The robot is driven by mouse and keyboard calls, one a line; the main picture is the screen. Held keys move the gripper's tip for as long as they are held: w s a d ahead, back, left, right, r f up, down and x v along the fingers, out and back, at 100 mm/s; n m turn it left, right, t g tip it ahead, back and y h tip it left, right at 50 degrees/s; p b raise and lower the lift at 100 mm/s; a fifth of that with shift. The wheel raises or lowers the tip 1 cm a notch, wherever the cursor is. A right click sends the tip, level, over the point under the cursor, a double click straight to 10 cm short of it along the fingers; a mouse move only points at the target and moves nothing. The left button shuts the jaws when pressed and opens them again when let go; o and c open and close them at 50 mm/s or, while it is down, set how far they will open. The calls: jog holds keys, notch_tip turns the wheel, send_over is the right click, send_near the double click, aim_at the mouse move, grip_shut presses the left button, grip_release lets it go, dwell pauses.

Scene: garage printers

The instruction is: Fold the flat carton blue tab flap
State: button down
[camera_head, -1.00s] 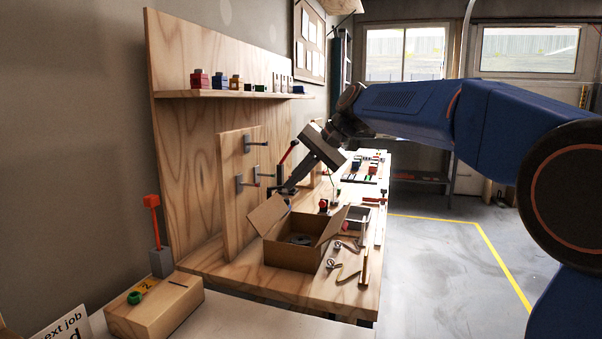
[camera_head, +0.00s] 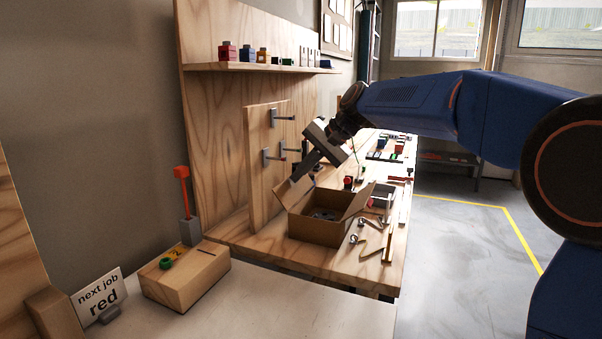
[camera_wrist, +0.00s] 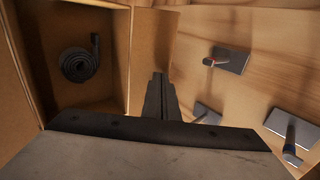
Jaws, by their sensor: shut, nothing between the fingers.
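The carton (camera_head: 318,232) is an open brown box on the wooden bench, with flaps standing up and outward. Its left flap (camera_head: 293,192) leans out towards the pegboard. I cannot make out a blue tab on any flap. A dark coiled item lies inside the carton; it shows clearly in the wrist view (camera_wrist: 80,65). My gripper (camera_head: 297,178) is shut and empty, pointing down and left at the left flap's upper edge. In the wrist view its fingers (camera_wrist: 158,78) lie close beside a carton flap (camera_wrist: 148,35); I cannot tell whether they touch.
An upright wooden board with metal hooks (camera_head: 282,117) stands close behind the carton. Small tools (camera_head: 363,240) lie to the carton's right. A wooden block (camera_head: 185,275) and a "next job red" sign (camera_head: 100,298) stand on the nearer white surface. A shelf (camera_head: 255,67) hangs above.

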jog(key=shift+w+a+f, duration=0.25)
jog(key=shift+a+f, duration=0.1)
jog(key=shift+a, duration=0.4)
jog(key=shift+d, duration=0.15)
